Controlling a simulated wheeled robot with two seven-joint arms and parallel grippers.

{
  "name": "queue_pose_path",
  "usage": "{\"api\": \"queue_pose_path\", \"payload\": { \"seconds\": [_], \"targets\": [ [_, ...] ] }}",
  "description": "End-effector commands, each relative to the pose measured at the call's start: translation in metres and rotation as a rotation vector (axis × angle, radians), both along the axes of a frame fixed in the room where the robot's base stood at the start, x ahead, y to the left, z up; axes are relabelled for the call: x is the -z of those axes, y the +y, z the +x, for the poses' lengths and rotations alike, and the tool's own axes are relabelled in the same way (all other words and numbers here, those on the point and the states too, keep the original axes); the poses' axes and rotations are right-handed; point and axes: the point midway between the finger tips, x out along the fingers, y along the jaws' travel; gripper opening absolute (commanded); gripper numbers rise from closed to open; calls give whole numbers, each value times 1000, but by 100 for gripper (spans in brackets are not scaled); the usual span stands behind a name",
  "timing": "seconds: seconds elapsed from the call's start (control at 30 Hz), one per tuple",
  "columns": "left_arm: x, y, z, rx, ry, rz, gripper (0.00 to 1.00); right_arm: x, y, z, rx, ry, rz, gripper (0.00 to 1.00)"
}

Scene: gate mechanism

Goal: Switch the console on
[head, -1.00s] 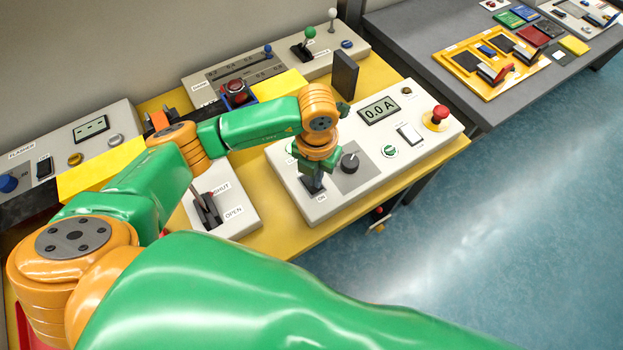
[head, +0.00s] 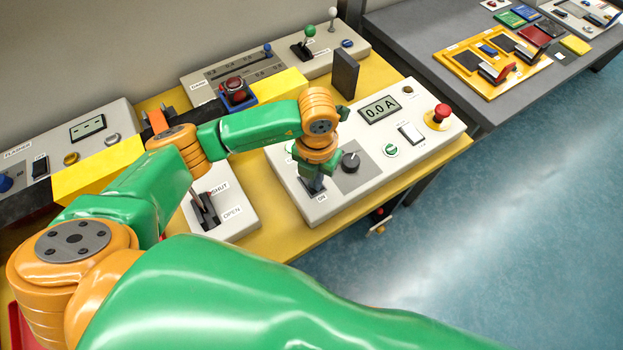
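The console (head: 345,205) is a light grey panel on the yellow table in the head view. Its display (head: 380,109) reads 0.0 A. My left gripper (head: 315,184) points down at the console's front left, over a dark switch area beside the "ON" label. My wrist and fingers hide most of that switch, so I cannot tell its position or whether the fingers touch it. I cannot tell if the fingers are open or shut. My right gripper is not in view.
The console also bears a black knob (head: 350,162), a green button (head: 390,150), a white rocker (head: 411,133) and a red mushroom button (head: 440,112). A SHUT/OPEN lever box (head: 232,213) stands to its left. A dark upright plate (head: 345,74) stands behind it.

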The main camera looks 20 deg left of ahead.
Motion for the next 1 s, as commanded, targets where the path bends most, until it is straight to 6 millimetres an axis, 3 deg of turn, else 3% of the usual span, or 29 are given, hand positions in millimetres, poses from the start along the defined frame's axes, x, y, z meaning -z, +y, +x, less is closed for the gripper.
{"api": "queue_pose_path", "payload": {
  "seconds": [0.17, 0.73, 1.0],
  "targets": [
    [-5, 0, 0, -1, -1, 1, 0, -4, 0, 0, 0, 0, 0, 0],
    [-69, 0, 0, 0, -1, 0, 0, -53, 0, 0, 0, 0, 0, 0],
    [-70, 0, 0, 0, 0, 1, 0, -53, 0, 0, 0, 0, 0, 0]
  ]
}}
